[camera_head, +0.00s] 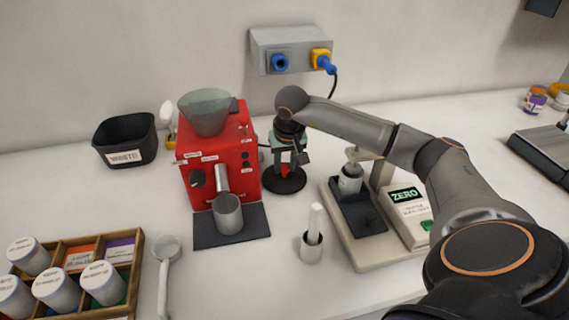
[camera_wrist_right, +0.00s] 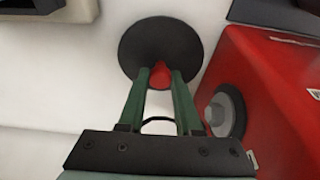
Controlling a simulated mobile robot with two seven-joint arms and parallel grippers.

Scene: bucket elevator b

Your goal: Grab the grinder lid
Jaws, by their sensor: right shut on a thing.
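The grinder lid is a dark round disc with a red knob; it shows in the head view (camera_head: 284,183) behind and right of the red grinder (camera_head: 232,160), and in the right wrist view (camera_wrist_right: 160,42). My right gripper (camera_head: 287,166) points down over the lid, its green fingers shut on the red knob (camera_wrist_right: 160,76). I cannot tell whether the lid touches the counter. The grinder carries a translucent grey hopper (camera_head: 205,112) on top. My left gripper is out of view.
A black waste bin (camera_head: 126,140) stands left of the grinder. A scale (camera_head: 358,238) with a ZERO display stands right of the lid, below my right arm. A grey cup (camera_head: 228,214) is at the grinder's front. A socket box (camera_head: 291,48) is on the wall behind.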

